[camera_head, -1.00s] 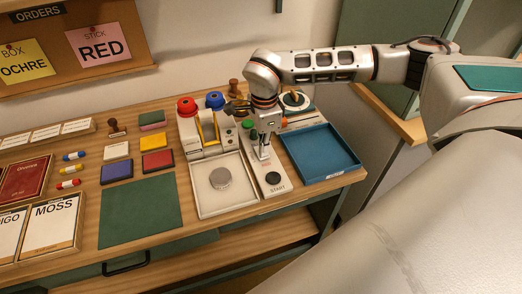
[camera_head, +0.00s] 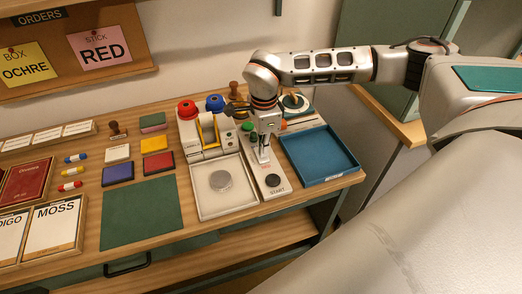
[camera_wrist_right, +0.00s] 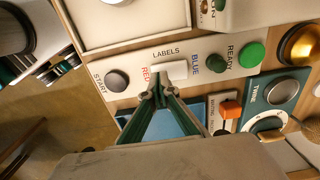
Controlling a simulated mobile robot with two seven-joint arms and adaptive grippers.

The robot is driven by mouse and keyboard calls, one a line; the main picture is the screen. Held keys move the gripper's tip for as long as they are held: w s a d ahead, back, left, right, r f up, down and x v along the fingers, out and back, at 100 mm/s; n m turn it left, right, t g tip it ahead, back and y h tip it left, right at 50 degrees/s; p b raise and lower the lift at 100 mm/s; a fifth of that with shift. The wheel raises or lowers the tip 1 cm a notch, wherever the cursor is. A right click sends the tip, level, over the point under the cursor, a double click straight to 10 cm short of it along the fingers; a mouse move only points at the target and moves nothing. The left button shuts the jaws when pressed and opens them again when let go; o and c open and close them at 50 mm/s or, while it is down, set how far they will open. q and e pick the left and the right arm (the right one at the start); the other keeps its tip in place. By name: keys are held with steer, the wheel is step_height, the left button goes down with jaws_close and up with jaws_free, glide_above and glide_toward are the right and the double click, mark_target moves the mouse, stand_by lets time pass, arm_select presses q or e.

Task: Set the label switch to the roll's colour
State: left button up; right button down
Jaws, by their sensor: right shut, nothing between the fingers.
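The label switch (camera_wrist_right: 181,69) is a pale piece between the words RED and BLUE on the white panel (camera_wrist_right: 129,75) in the right wrist view. My right gripper (camera_wrist_right: 160,86) is shut and empty. Its tips are at the RED end of the switch and partly cover that area; I cannot tell whether they touch. In the head view the right gripper (camera_head: 264,158) points down over the panel. My left gripper is not in view.
The panel carries a black START button (camera_wrist_right: 117,80) and a green READY button (camera_wrist_right: 251,54). A blue tray (camera_head: 320,156) lies right of it, a white tray (camera_head: 222,200) with a grey disc left. A pink note (camera_head: 104,46) reads STICK RED.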

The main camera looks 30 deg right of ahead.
mark_target(263, 159)
steer(key=shift+r+p, duration=1.35)
steer(key=shift+r, duration=0.35)
steer(key=shift+r+p, duration=0.75)
steer(key=shift+r, duration=0.35)
